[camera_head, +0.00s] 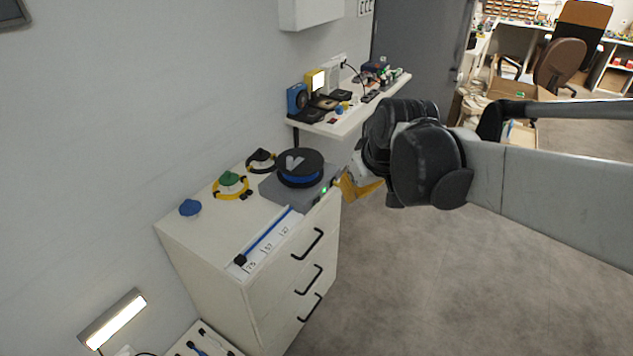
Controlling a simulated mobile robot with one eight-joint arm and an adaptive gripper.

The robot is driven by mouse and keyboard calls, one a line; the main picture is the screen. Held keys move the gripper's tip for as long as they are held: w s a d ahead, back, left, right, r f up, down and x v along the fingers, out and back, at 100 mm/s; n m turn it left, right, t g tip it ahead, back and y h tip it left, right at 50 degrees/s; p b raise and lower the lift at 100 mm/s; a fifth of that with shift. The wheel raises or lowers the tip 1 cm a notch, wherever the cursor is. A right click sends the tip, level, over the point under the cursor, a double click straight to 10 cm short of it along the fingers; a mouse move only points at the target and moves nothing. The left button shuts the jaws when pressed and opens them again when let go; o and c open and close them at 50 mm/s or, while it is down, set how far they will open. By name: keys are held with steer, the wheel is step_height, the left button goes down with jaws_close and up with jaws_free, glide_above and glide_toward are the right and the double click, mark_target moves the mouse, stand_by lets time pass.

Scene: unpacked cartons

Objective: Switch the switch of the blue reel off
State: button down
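The blue reel (299,177) is a spool with a black top disc and a blue band. It lies flat on a grey box (291,198) at the far right corner of a white drawer cabinet. A small green light (324,190) glows on the box's right front side. The switch itself is too small to make out. My gripper (345,186), with yellow fingers, is right beside the box's front right corner, close to the light. Whether it touches the box cannot be told. My wrist hides most of the gripper, and its opening is not clear.
The cabinet top (190,234) also holds a blue knob-like piece (190,207), a green-topped yellow ring (230,184), a black ring (261,161) and a blue rod (265,236). A cluttered wall shelf (340,127) stands behind. Open floor lies right of the cabinet.

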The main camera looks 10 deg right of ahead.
mark_target(317, 201)
steer(key=w+d+f+n+g+y+p, duration=0.1)
steer(key=w+f, duration=0.2)
steer(key=w, duration=0.4)
steer(key=w+d+f+n+p, duration=0.1)
steer(key=w+d+f, duration=0.1)
steer(key=w, duration=0.4)
steer(key=w+d+f+n+p, duration=0.1)
steer(key=w+f, duration=0.3)
steer(key=f, duration=0.2)
steer(key=w+d+f+n+g+y+p, duration=0.1)
steer(key=w+d+f, duration=0.1)
steer(key=w+f, duration=0.2)
steer(key=shift+w+f+n+p, duration=0.3)
steer(key=shift+f+n, duration=0.1)
steer(key=shift+f, duration=1.05)
steer(key=w+a+f+b, duration=0.1)
steer(key=w+f, duration=0.1)
steer(key=f, duration=0.1)
steer(key=w+a+f+b, duration=0.2)
steer(key=f, duration=0.1)
steer(key=w+a+f+b, duration=0.1)
steer(key=w+f+b, duration=0.1)
steer(key=f, duration=0.1)
steer(key=shift+a+f, duration=0.1)
steer(key=shift+a, duration=0.25)
